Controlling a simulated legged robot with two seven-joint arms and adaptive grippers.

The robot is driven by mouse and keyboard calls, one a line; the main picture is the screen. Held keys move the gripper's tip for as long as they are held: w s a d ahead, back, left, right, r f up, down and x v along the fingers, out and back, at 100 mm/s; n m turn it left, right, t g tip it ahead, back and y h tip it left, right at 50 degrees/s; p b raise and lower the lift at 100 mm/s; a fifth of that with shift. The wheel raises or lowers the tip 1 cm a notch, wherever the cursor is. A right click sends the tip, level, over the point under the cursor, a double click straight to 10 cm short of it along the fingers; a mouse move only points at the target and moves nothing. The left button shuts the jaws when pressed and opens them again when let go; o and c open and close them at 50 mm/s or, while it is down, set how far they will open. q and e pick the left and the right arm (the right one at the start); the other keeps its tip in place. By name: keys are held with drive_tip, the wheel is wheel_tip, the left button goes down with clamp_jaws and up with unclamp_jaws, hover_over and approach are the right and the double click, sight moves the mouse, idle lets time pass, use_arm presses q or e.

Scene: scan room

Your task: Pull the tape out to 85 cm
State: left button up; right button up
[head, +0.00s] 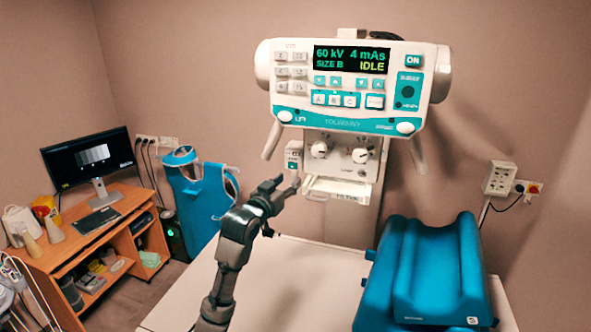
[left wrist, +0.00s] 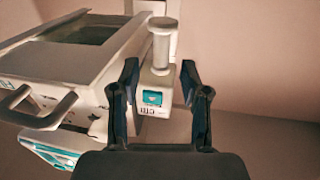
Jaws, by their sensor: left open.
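The tape housing is a small white box (head: 294,157) with a teal label, at the lower left of the white X-ray head. It also shows between my fingers in the left wrist view (left wrist: 154,99). A pale post with a round flared end (left wrist: 162,42) stands out from it; I take this for the tape's pull. My left gripper (head: 284,187) is open just below the housing. In the left wrist view its fingertips (left wrist: 160,74) stand on either side of the pull's base, with no clear contact. No drawn-out tape shows. My right gripper is out of view.
The control panel (head: 345,86) reads 60 kV, 4 mAs, SIZE B, IDLE. Handles hang at its sides. A white table (head: 300,290) lies below, with a blue padded support (head: 440,260) at right. A blue apron (head: 200,205) and a wooden desk (head: 85,240) stand left.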

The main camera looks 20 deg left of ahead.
sight(294, 176)
use_arm(q)
drive_tip(key=w, duration=0.2)
drive_tip(key=w+d+p, duration=0.1)
drive_tip(key=w, duration=0.1)
drive_tip(key=shift+w+r, duration=0.1)
drive_tip(key=shift+w, duration=0.15)
drive_tip(key=shift+w+a, duration=0.1)
drive_tip(key=shift+w, duration=0.45)
drive_tip(key=shift+a, duration=0.1)
clamp_jaws()
